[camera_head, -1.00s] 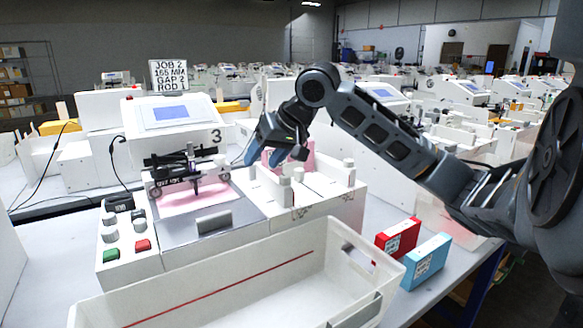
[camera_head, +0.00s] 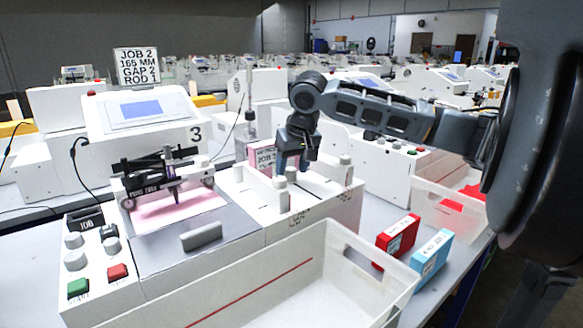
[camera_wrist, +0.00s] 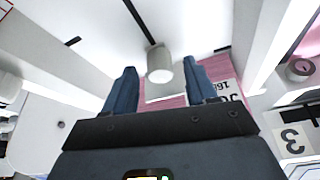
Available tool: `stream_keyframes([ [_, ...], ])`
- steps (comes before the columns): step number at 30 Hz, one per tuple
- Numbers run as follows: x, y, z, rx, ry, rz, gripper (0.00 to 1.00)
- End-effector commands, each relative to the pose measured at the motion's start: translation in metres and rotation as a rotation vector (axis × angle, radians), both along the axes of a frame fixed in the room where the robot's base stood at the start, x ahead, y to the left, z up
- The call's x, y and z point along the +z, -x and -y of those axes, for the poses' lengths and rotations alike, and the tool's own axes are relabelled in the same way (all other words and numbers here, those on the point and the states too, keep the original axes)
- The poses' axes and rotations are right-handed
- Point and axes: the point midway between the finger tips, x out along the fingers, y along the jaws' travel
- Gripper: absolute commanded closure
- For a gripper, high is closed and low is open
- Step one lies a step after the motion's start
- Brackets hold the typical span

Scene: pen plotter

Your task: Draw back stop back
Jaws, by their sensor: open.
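The white machine marked 3 has a flat bed at its right side with several upright white posts. My gripper (camera_head: 291,166) points down over this bed, its dark blue fingers open. A white round knob (camera_wrist: 159,66) stands between the two fingertips in the wrist view, and it sits on a dark slot in the white bed (camera_wrist: 190,25). I cannot tell whether a finger touches it. A pink sheet with a printed JOB label (camera_head: 262,158) stands behind the gripper; it also shows past the fingers in the wrist view (camera_wrist: 180,101). Which part is the back stop is not labelled.
The plotter carriage with its pen (camera_head: 172,186) stands over pink paper at the left. A control panel with a green button (camera_head: 78,288) and a red button (camera_head: 118,272) is at front left. A white bin (camera_head: 330,277), a red box (camera_head: 397,241) and a blue box (camera_head: 431,256) stand in front.

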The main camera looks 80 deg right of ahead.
Motion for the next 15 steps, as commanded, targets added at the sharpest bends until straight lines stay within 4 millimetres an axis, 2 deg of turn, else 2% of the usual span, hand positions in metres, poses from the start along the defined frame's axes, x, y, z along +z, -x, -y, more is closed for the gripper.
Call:
stream_keyframes([
  [11, -0.0072, -0.0019, 0.0024, 0.000, 0.001, 0.001, 0.43],
  [15, -0.0071, -0.0020, 0.0023, 0.000, 0.001, 0.001, 0.56],
])
